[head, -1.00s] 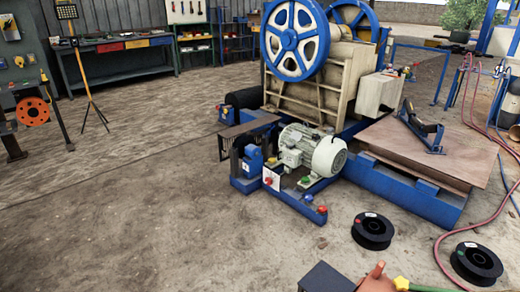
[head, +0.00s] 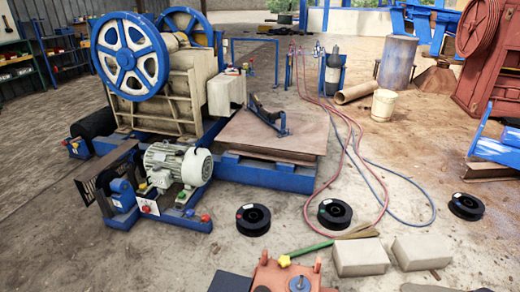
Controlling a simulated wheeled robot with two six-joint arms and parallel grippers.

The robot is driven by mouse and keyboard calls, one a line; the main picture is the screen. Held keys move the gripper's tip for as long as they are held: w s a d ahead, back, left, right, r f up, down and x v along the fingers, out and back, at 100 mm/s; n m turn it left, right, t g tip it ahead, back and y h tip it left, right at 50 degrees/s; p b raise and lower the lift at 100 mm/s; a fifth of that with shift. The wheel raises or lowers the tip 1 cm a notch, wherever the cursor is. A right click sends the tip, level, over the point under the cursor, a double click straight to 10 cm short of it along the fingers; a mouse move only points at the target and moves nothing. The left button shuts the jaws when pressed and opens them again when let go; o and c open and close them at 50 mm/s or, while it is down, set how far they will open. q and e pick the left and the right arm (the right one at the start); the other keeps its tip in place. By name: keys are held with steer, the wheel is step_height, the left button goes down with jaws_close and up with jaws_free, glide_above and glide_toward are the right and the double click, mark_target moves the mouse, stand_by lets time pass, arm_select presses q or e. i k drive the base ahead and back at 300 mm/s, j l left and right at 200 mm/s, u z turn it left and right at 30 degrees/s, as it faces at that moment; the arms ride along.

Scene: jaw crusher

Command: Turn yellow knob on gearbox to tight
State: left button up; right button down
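An orange-red housing (head: 270,279), which looks like the gearbox, is cut off by the bottom edge of the head view. A yellow knob (head: 284,261) shows at its top, near the end of a green rod (head: 310,248). I cannot tell the knob's turn position. A blue round part (head: 299,284) is also on the housing. Neither of my grippers is in view.
The jaw crusher (head: 155,85) with its grey motor (head: 178,163) stands at left. Several black spools lie on the ground, one (head: 253,219) in the middle. Two pale blocks (head: 361,257) (head: 421,252) lie at lower right. Red and blue hoses (head: 352,150) cross the ground.

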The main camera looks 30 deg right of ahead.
mark_target(284, 261)
steer(key=z, duration=1.35)
